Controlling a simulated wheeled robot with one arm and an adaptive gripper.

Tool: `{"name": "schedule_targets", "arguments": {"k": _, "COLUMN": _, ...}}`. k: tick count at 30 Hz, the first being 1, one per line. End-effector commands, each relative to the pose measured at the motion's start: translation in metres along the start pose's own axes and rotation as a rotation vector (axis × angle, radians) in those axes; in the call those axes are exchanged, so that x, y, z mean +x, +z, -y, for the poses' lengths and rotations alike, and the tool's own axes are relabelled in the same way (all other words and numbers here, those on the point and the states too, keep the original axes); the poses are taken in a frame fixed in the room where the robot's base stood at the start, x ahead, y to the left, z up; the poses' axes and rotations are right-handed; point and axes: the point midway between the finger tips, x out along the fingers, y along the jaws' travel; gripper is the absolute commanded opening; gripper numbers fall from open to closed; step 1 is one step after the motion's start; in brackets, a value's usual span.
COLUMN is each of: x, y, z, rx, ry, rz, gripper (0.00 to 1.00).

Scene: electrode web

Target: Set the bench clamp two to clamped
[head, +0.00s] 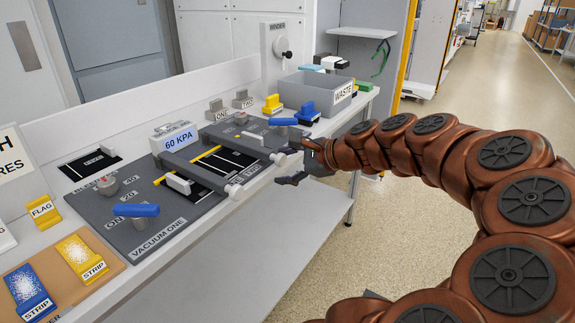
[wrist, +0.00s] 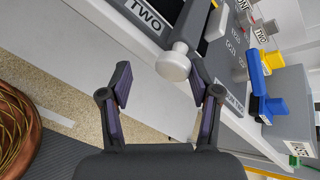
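Two grey clamp bars with white round knobs lie across the bench top. The right one, which I take for bench clamp two (head: 255,146), ends in a white knob (head: 280,158) at the bench's front edge. In the wrist view this knob (wrist: 173,66) shows near the fingertips, closer to the right finger, beside a "TWO" label (wrist: 147,14). My gripper (head: 298,163) is open and empty, its fingers apart at the knob; contact cannot be told. The left bar's knob (head: 234,191) is farther left. I cannot tell the clamp's state.
A blue lever (head: 136,210) stands on the vacuum one plate and another (head: 284,122) behind the right bar. A 60 KPA display (head: 178,139) sits at the back. A grey waste bin (head: 316,92) stands at the bench's right end. The floor right of the bench is clear.

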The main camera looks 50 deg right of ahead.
Motion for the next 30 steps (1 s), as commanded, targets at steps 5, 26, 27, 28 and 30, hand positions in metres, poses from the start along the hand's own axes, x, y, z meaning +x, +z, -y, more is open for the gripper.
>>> {"name": "schedule_targets", "arguments": {"k": 5, "x": -0.001, "y": 0.000, "z": 0.002, "rx": 0.001, "ry": -0.004, "rz": -0.002, "gripper": 0.60}}
{"name": "schedule_targets", "arguments": {"k": 26, "x": -0.034, "y": 0.041, "z": 0.043, "rx": -0.002, "ry": -0.006, "rz": -0.003, "gripper": 0.60}}
{"name": "schedule_targets", "arguments": {"k": 27, "x": -0.037, "y": 0.044, "z": 0.047, "rx": -0.002, "ry": -0.006, "rz": -0.003, "gripper": 0.60}}
{"name": "schedule_targets", "arguments": {"k": 28, "x": -0.039, "y": 0.047, "z": 0.050, "rx": -0.003, "ry": -0.007, "rz": -0.003, "gripper": 0.60}}
{"name": "schedule_targets", "arguments": {"k": 30, "x": -0.044, "y": 0.051, "z": 0.055, "rx": -0.002, "ry": -0.009, "rz": -0.004, "gripper": 0.60}}
